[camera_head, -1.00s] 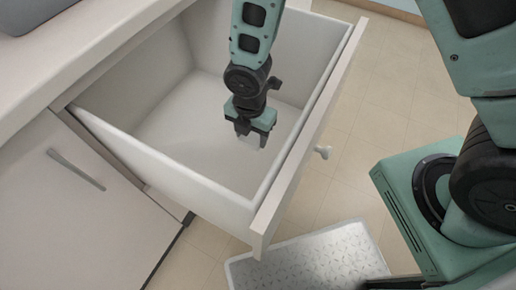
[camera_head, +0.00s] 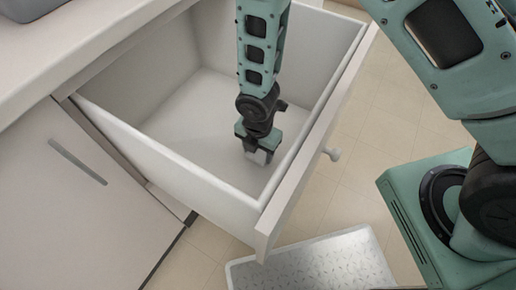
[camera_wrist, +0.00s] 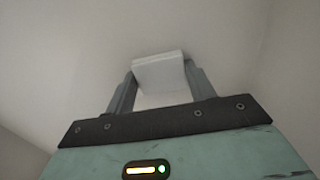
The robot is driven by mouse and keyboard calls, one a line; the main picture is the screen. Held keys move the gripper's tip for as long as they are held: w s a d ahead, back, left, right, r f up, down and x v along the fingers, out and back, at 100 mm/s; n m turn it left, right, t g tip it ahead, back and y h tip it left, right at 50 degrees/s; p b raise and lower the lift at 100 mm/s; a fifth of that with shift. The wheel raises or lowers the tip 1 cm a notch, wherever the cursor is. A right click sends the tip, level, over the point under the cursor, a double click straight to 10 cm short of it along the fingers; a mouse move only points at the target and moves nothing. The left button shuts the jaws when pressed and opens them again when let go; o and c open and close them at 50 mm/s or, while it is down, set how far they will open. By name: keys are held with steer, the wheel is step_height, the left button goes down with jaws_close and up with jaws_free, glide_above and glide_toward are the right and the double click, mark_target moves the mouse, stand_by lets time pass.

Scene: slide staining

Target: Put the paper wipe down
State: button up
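The paper wipe (camera_wrist: 160,72) is a small white folded block between the fingertips of my gripper (camera_wrist: 160,80) in the wrist view. Both fingers touch its sides, so my gripper is shut on it. In the head view my gripper (camera_head: 259,150) points down inside the open white drawer (camera_head: 170,165), near its front right side. A pale bit of the wipe (camera_head: 260,157) shows under the fingers. Whether the wipe touches the drawer floor cannot be told.
The drawer walls surround my gripper, and the drawer floor (camera_head: 205,115) looks bare. A cabinet door with a handle (camera_head: 77,161) is at left. A metal-topped step (camera_head: 315,265) stands on the floor below.

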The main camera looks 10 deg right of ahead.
mark_target(258, 152)
steer(key=o, duration=0.3)
step_height(258, 152, up, 12)
steer(key=p, duration=0.3)
steer(key=shift+r, duration=0.15)
stand_by(0.6)
